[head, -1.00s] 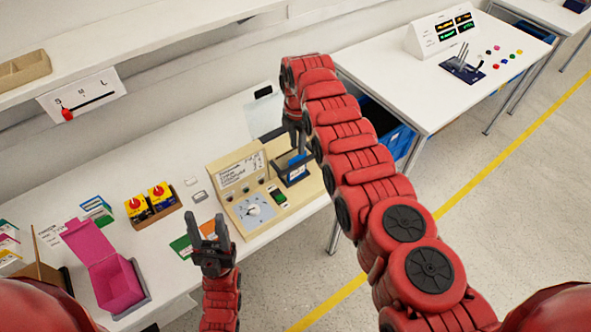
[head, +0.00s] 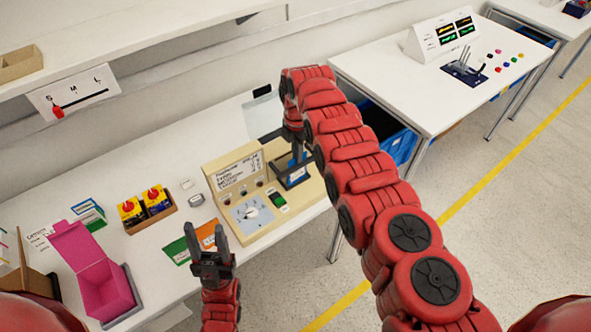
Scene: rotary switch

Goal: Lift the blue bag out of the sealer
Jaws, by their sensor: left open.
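The beige sealer (head: 222,174) stands on the near white table, with a printed panel, a round dial (head: 251,212) and a green switch. The blue bag (head: 296,174) shows as a small blue patch in the dark-framed slot at the sealer's right end. My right gripper (head: 297,155) points down over that slot at the bag's top; its fingers are small and partly hidden by my arm, so I cannot tell whether they grip the bag. My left gripper (head: 207,240) is open and empty, fingers up, in front of the sealer's left side.
A pink open box (head: 95,280) stands at the table's left. Green and orange cards (head: 190,243) lie behind my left gripper. A cardboard tray (head: 150,213) holds yellow boxes with red knobs. A shelf with an S-M-L slider (head: 72,97) hangs above. Blue crates (head: 400,143) sit right.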

